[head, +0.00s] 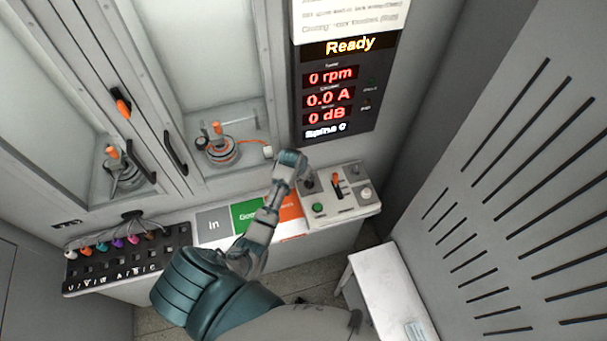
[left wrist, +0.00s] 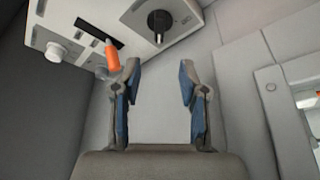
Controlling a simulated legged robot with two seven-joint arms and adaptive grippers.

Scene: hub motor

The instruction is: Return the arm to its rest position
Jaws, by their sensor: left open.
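My left arm reaches up from the bottom of the head view, and its gripper (head: 292,165) is above the upper left part of the control panel (head: 345,207). In the left wrist view the gripper (left wrist: 159,70) is open, with only plain grey surface between its fingers. The panel's black knob (left wrist: 159,24) lies beyond the fingertips. The orange-tipped lever (left wrist: 111,56) appears close beside the left finger, and I cannot tell whether they touch. The lever also shows in the head view (head: 336,178). My right gripper is not in view.
Behind the arm are a motor (head: 219,148) in an open bay, a display (head: 338,90) reading Ready and 0 rpm, and coloured pads (head: 247,216). A connector block (head: 128,262) is at left. A slotted grey wall (head: 520,180) and white bench (head: 385,285) are at right.

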